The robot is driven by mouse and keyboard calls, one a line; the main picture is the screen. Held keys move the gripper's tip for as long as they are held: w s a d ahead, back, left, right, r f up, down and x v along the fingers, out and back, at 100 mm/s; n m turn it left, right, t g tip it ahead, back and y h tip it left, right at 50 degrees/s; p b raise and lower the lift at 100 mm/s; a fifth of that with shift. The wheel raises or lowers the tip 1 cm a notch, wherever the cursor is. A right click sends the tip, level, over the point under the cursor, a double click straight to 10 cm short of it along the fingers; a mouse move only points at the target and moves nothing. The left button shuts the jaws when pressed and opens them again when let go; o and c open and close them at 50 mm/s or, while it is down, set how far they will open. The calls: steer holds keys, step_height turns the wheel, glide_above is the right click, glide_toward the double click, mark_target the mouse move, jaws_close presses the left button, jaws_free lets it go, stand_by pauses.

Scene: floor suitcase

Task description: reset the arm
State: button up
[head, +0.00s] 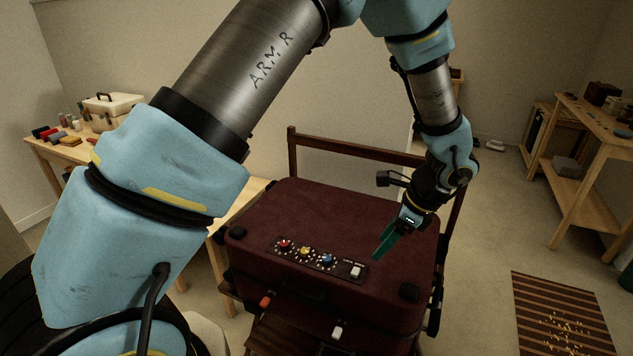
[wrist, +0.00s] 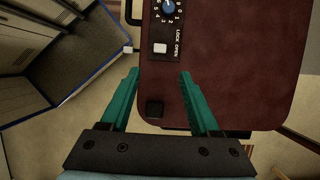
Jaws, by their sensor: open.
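My arm reaches from the left over the scene in the head view, bent at the elbow. My gripper (head: 386,243) hangs above the right part of a closed dark red suitcase (head: 330,208). In the wrist view its two green fingers (wrist: 158,85) are apart with nothing between them. The suitcase also shows there (wrist: 235,65), below the fingers. A black panel (head: 318,258) on the suitcase carries a red, a yellow and a blue dial and a white lock switch (head: 356,271). The switch also shows in the wrist view (wrist: 160,48), just ahead of the fingers.
The suitcase rests on a dark wooden stand with a back rail (head: 360,148). A wooden table at the left holds a white box (head: 112,111) and small items. A wooden shelf unit (head: 585,150) stands at the right. A striped mat (head: 565,315) lies on the floor.

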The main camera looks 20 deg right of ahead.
steer(key=w+a+r+n+g, duration=0.1)
steer(key=w+a+r+n, duration=0.25)
steer(key=a, duration=0.25)
steer(key=w+a+r+n+g+h, duration=0.1)
steer(key=w+a+r+n, duration=0.2)
steer(key=a, duration=0.4)
steer(key=w+a+r+n, duration=0.1)
steer(key=w+a+n, duration=0.2)
steer(key=a+n, duration=0.25)
steer(key=s+a+r+n+h, duration=0.1)
steer(key=a+r+n, duration=0.1)
steer(key=a+n, duration=0.4)
steer(key=s+a+r+n+h, duration=0.1)
steer(key=a+r+n, duration=0.2)
steer(key=a+n, duration=0.4)
steer(key=a, duration=0.6)
steer(key=shift+s+n+t, duration=0.25)
steer(key=shift+n+t, duration=0.05)
steer(key=shift+f, duration=0.15)
